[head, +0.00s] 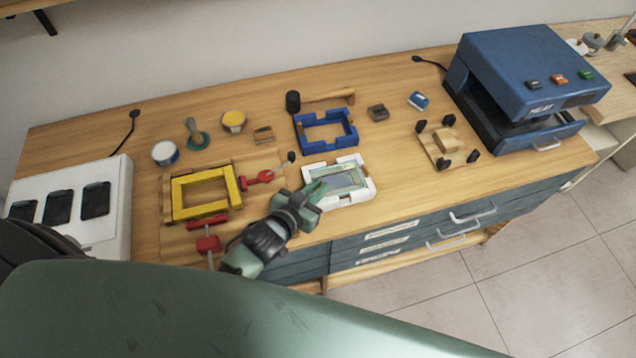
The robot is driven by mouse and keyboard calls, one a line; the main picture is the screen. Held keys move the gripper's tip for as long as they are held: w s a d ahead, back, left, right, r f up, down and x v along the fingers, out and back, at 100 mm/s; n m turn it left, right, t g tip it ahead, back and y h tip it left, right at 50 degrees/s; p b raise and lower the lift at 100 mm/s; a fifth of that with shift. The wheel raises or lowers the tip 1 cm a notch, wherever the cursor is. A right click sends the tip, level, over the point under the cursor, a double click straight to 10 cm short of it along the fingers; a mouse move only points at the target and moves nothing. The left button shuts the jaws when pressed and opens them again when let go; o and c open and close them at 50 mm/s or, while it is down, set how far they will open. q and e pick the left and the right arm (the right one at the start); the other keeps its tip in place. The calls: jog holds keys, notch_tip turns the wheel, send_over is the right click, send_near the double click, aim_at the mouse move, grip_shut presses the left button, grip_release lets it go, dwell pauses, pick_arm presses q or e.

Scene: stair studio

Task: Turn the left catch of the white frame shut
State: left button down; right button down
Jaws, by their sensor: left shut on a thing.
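The white frame (369,187) lies near the front edge of the workbench, with a greenish panel (345,178) inside it. My left gripper (316,190) reaches in from the lower left and its fingertips are at the frame's left side. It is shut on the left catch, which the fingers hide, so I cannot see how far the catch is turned. My right gripper is not in view.
Left of the gripper is a yellow frame (178,196) with red clamps (208,243). Behind the white frame are a blue frame (302,142) and a mallet (293,102). A blue heat press (520,62) stands at right. Bare bench (385,150) lies right of the white frame.

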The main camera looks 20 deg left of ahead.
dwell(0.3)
pick_arm(q)
jog(key=c, duration=1.5)
grip_release()
jog(key=b+v, duration=0.1)
jog(key=v, duration=0.5)
jog(key=shift+s+a+b, duration=0.15)
jog(key=shift+s+b, duration=0.2)
jog(key=shift+s, duration=0.05)
jog(key=shift+s+a+r, duration=0.15)
jog(key=shift+s+r, duration=0.2)
jog(key=shift+s, duration=0.15)
